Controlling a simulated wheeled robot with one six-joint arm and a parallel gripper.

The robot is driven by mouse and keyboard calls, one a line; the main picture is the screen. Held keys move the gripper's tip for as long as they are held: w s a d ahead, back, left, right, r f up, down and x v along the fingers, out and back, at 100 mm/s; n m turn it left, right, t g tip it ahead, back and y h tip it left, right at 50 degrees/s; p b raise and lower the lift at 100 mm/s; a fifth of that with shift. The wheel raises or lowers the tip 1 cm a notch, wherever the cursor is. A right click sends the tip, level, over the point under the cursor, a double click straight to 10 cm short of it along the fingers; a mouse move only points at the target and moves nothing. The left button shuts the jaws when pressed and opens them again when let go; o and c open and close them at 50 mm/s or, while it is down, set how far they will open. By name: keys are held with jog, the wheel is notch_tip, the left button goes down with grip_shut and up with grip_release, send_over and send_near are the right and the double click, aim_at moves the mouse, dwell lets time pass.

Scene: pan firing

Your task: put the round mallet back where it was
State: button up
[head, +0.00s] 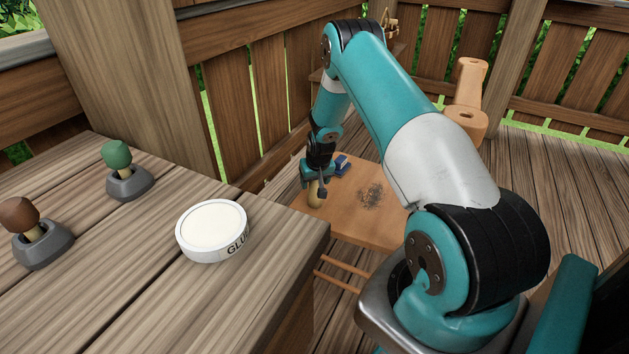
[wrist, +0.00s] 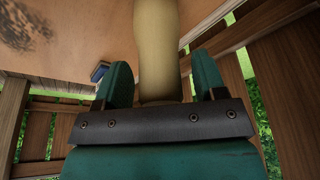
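My gripper (head: 317,182) is low over the wooden stool, at its left end. Its fingers (wrist: 162,78) stand close on both sides of a pale, rounded wooden piece that looks like the round mallet (head: 315,195). In the wrist view the pale piece (wrist: 158,45) runs up between the fingers and out of the picture, so its far end is hidden. I cannot tell whether it touches the stool top. On the workbench, a green-headed tool (head: 117,154) and a brown-headed tool (head: 19,214) stand in grey holders (head: 130,184).
A white round glue tub (head: 212,226) sits on the workbench (head: 130,270). The stool (head: 350,228) carries a dark scattered patch (head: 371,195) and a small blue object (head: 342,163). A tall wooden piece (head: 468,95) stands behind. Wooden fencing (head: 270,90) encloses the deck.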

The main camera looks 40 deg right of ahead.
jog(key=shift+r, duration=0.1)
jog(key=p+v, duration=0.2)
jog(key=v, duration=1)
jog(key=a+r+n+y, duration=0.2)
jog(key=a+r, duration=0.7)
jog(key=a, duration=0.2)
jog(key=s+a+r+n+y, duration=0.1)
jog(key=s+a+r+n, duration=0.1)
jog(key=s+a+r, duration=0.2)
jog(key=s+a+r+n+g+y, duration=0.1)
jog(key=s+a+r, duration=0.4)
jog(key=a, duration=0.5)
jog(key=s+a+r+n+y, duration=0.1)
jog(key=s+a+r+n, duration=0.2)
jog(key=s+a+r, duration=0.2)
jog(key=shift+s+a+n, duration=0.2)
jog(key=shift+s+a, duration=0.3)
jog(key=shift+a, duration=0.3)
jog(key=shift+s+a+n, duration=0.2)
jog(key=shift+s+a, duration=0.25)
jog(key=shift+a, duration=0.4)
jog(key=s+a+r+n, duration=0.1)
jog(key=s, duration=0.3)
jog(key=s+a+n+g, duration=0.1)
jog(key=s+a, duration=0.1)
jog(key=s, duration=0.2)
jog(key=s+a+r+n+g, duration=0.1)
jog(key=s, duration=0.3)
jog(key=shift+s+a+r+n+y, duration=0.25)
jog(key=shift+s+r+n+y, duration=0.05)
